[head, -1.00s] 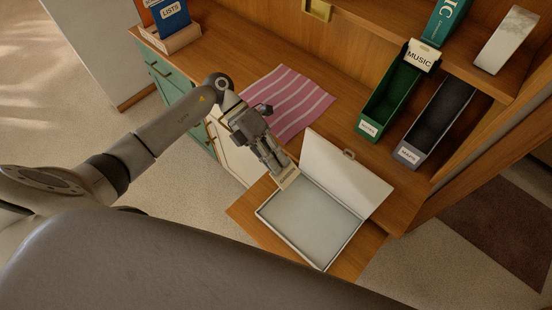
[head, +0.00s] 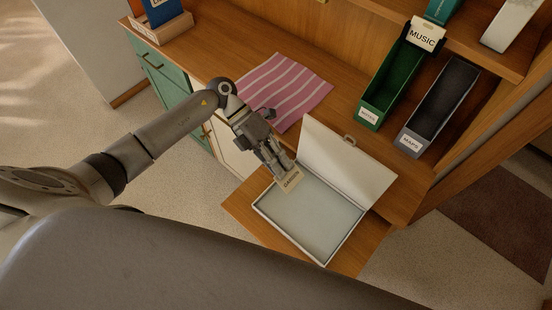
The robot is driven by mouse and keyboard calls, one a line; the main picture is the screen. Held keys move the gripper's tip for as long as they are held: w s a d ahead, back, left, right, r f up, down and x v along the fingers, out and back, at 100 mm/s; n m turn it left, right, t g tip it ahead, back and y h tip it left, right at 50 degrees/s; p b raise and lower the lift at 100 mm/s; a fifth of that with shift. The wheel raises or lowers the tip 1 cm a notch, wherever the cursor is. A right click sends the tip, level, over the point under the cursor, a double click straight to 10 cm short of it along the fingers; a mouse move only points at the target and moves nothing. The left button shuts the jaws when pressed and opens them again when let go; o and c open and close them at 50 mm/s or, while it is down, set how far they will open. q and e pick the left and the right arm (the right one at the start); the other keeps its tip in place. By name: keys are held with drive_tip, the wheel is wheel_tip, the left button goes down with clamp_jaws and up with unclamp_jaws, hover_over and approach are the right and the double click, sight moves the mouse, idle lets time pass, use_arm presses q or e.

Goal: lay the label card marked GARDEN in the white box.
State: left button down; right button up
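The white box (head: 335,249) lies open on a wooden pull-out surface, its lid (head: 350,170) tilted up on the far side. The inside looks empty. The GARDEN label card (head: 291,181) is a small cream card with dark lettering. My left gripper (head: 283,167) is shut on the card and holds it over the upper left corner of the box, near the hinge side. Whether the card touches the box is not clear. My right gripper is not in view.
A green holder (head: 388,92) with a MUSIC card (head: 422,36) and a grey holder (head: 437,115) stand on the desk at right. A pink striped cloth (head: 287,90) lies behind my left gripper. A wooden holder (head: 163,30) with books stands at far left.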

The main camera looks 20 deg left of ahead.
use_arm(q)
drive_tip(key=f+b, duration=0.1)
drive_tip(key=d+f+b, duration=0.1)
drive_tip(key=f, duration=0.1)
drive_tip(key=f+b, duration=0.1)
drive_tip(key=f, duration=0.1)
drive_tip(key=shift+s+d+f+b, duration=0.15)
drive_tip(key=shift+s+d+b, duration=0.2)
drive_tip(key=shift+d, duration=0.05)
drive_tip(key=shift+d+f+b, duration=0.25)
drive_tip(key=shift+f+b, duration=0.6)
drive_tip(key=shift+f, duration=0.25)
drive_tip(key=c, duration=1.6)
unclamp_jaws()
drive_tip(key=shift+o, duration=0.2)
drive_tip(key=shift+a+r, duration=0.1)
drive_tip(key=shift+a, duration=0.1)
drive_tip(key=v, duration=1.1)
drive_tip(key=shift+r, duration=0.25)
